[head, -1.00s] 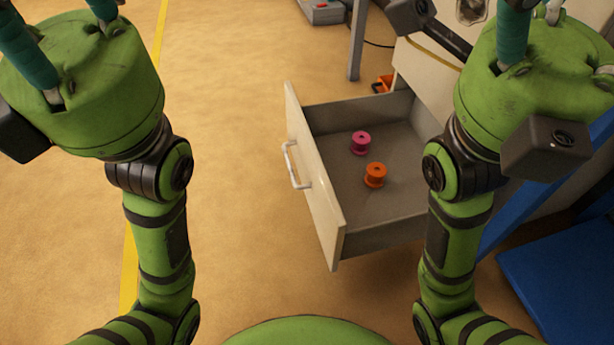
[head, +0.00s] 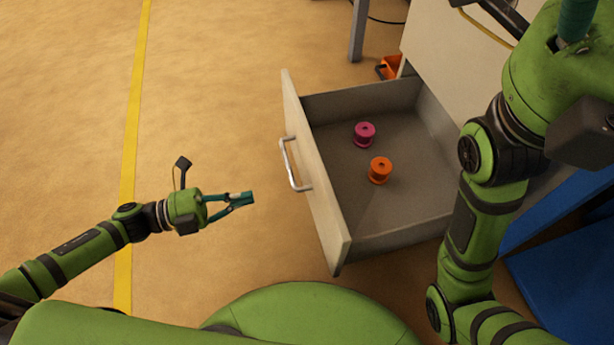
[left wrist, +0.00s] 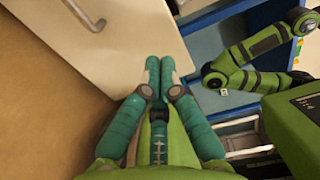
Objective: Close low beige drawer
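The low beige drawer (head: 317,190) stands pulled out of its cabinet, with a grey inside and a white bar handle (head: 294,165) on its front. A magenta spool (head: 364,134) and an orange spool (head: 380,170) stand in it. My left gripper (head: 250,198) is left of the drawer front, apart from it, pointing toward it; its fingers look shut with nothing between them. In the left wrist view the fingertips (left wrist: 159,62) are together, with the drawer front (left wrist: 130,40) and handle (left wrist: 86,14) beyond. My right gripper is out of view; only its arm shows.
The beige cabinet (head: 455,60) stands behind the drawer. A blue panel (head: 565,265) lies at the lower right. An orange object (head: 388,67) and a grey table leg (head: 358,30) are behind the drawer. The floor (head: 215,100) left of the drawer is clear, with a yellow line (head: 131,150).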

